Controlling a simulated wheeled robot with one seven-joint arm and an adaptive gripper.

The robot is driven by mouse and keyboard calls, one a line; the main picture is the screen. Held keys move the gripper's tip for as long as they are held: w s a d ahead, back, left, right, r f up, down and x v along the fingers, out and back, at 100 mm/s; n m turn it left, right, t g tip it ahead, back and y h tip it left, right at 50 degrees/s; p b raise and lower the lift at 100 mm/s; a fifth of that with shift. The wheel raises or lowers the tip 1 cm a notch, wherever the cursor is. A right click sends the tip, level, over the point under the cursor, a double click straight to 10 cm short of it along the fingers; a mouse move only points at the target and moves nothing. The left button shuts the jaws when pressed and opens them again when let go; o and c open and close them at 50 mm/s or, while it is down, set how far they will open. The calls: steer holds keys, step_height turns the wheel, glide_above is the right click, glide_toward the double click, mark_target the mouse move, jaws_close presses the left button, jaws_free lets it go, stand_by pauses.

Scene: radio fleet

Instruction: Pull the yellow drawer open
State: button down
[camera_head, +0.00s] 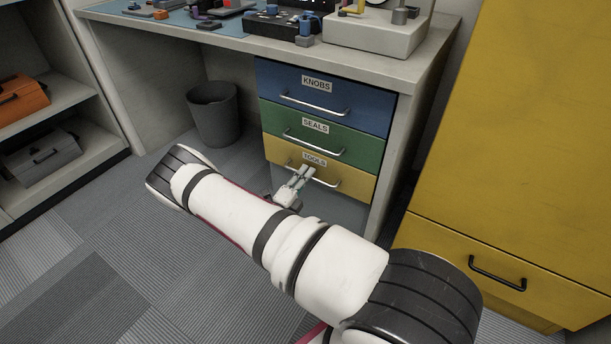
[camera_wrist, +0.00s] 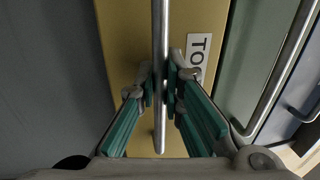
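The yellow drawer (camera_head: 350,184), labelled TOOLS, is the lowest of three in the desk's drawer stack. Its front looks flush with the drawers above. My gripper (camera_head: 306,172) reaches its silver bar handle (camera_head: 328,183) from the front. In the wrist view, the yellow front (camera_wrist: 125,40) and the handle (camera_wrist: 160,30) show close up. The two fingers of my gripper (camera_wrist: 160,84) lie on either side of the bar, close against it, so the gripper looks shut on it. The fingers partly cover the TOOLS label.
The blue KNOBS drawer (camera_head: 363,113) and green SEALS drawer (camera_head: 357,147) sit above, shut. A yellow cabinet (camera_head: 530,130) with a black-handled drawer stands at the right. A dark bin (camera_head: 213,115) stands under the desk (camera_head: 270,49). The carpet in front is clear.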

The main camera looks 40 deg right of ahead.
steer(key=r+v, duration=0.3)
steer(key=v, duration=1.1)
steer(key=a+r+v, duration=0.1)
steer(key=r+v, duration=0.1)
steer(key=v, duration=1.3)
steer(key=shift+a+r, duration=0.25)
steer(key=shift+r, duration=0.05)
steer(key=shift+s, duration=0.15)
steer(key=c, duration=2)
jaws_free()
steer(key=shift+o, duration=0.2)
steer(key=v, duration=1.2)
